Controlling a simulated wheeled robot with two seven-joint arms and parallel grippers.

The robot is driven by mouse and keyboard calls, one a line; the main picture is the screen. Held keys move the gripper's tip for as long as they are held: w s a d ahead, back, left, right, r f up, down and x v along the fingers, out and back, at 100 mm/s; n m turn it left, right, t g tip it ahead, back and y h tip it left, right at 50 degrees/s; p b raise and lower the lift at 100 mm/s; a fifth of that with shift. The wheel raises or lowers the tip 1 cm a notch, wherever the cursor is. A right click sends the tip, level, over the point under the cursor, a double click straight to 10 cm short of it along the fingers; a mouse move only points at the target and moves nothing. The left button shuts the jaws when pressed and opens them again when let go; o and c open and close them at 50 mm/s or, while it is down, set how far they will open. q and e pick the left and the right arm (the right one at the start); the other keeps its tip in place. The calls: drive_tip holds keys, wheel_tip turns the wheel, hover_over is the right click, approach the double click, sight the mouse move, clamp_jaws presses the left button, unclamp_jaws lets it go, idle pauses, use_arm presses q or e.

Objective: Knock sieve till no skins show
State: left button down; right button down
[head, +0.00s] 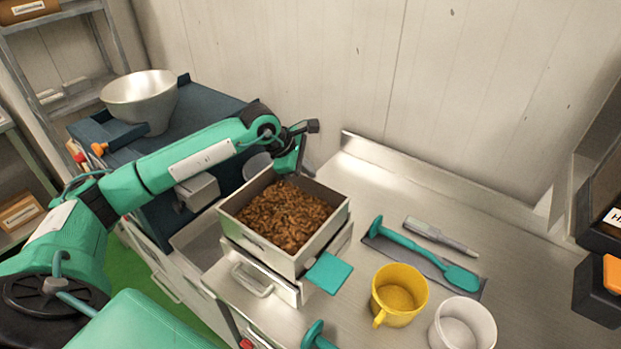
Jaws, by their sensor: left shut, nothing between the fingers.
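The sieve (334,228) is a square metal-walled box standing on a metal base with a drawer-type handle (252,283). It is filled with brown pieces (284,216); I cannot tell skins from nuts at this size. A flat teal tab (328,273) sticks out at its front right corner. My left gripper (285,180) is shut and empty. It points down at the sieve's back left wall, close to its rim; whether it touches is not clear.
A teal spatula (425,257) and a grey-handled tool (440,237) lie right of the sieve. A yellow mug (399,294) and a white cup (463,324) stand in front of them. A metal bowl (140,98) stands on the dark cabinet. The steel counter's back right is clear.

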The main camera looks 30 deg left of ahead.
use_arm(q)
drive_tip(key=shift+s+f, duration=0.1)
drive_tip(key=shift+f, duration=0.2)
drive_tip(key=shift+w+r, duration=0.25)
drive_tip(key=shift+r, duration=0.3)
drive_tip(key=r+p, duration=0.1)
drive_tip(key=r, duration=0.1)
drive_tip(key=w+r, duration=0.1)
drive_tip(key=r, duration=0.1)
drive_tip(key=shift+w+p, duration=0.1)
drive_tip(key=shift+p, duration=0.3)
